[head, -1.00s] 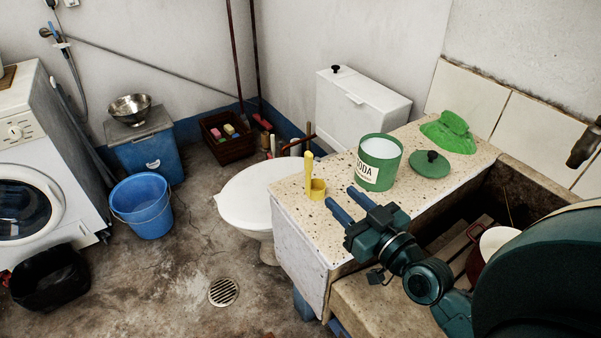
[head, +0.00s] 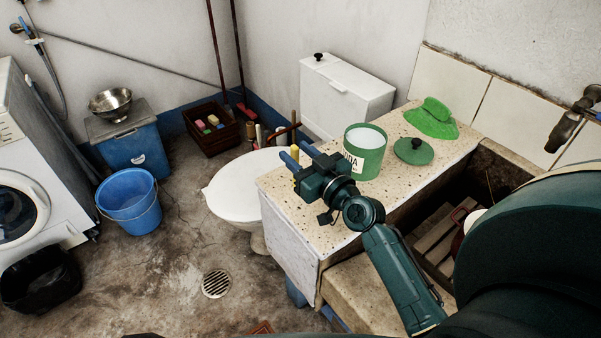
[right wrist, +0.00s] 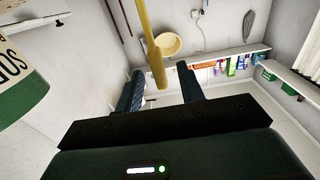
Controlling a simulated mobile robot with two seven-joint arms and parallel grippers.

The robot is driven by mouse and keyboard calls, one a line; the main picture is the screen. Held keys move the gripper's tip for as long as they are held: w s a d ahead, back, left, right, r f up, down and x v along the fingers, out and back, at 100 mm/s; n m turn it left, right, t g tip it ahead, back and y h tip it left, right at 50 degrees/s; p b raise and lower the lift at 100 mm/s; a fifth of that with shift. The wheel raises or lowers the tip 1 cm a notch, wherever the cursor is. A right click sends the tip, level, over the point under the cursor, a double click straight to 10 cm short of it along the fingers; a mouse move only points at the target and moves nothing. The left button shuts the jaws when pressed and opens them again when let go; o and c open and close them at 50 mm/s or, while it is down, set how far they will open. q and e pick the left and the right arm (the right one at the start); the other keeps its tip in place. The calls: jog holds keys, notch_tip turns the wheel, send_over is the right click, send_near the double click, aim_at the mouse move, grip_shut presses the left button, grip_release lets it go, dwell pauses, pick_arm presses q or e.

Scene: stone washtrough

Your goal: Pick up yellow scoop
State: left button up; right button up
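The yellow scoop (head: 295,152) is at the left end of the speckled counter, mostly hidden behind my right gripper (head: 299,154) in the head view. My right gripper (right wrist: 160,72) is open there, one finger on each side of the handle's end. A gap shows beside the handle, and I cannot tell whether either finger touches it. My left gripper is not in view.
A green soda tin (head: 365,160) stands close to the right of the gripper. A green lid (head: 413,151) and a green cloth (head: 432,120) lie farther along the speckled counter (head: 335,215). A white toilet (head: 235,190) is to the left, and the trough basin is at the right.

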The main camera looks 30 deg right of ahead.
jog(key=shift+w+a, duration=0.1)
jog(key=shift+w, duration=0.65)
jog(key=shift+c, duration=0.4)
grip_shut()
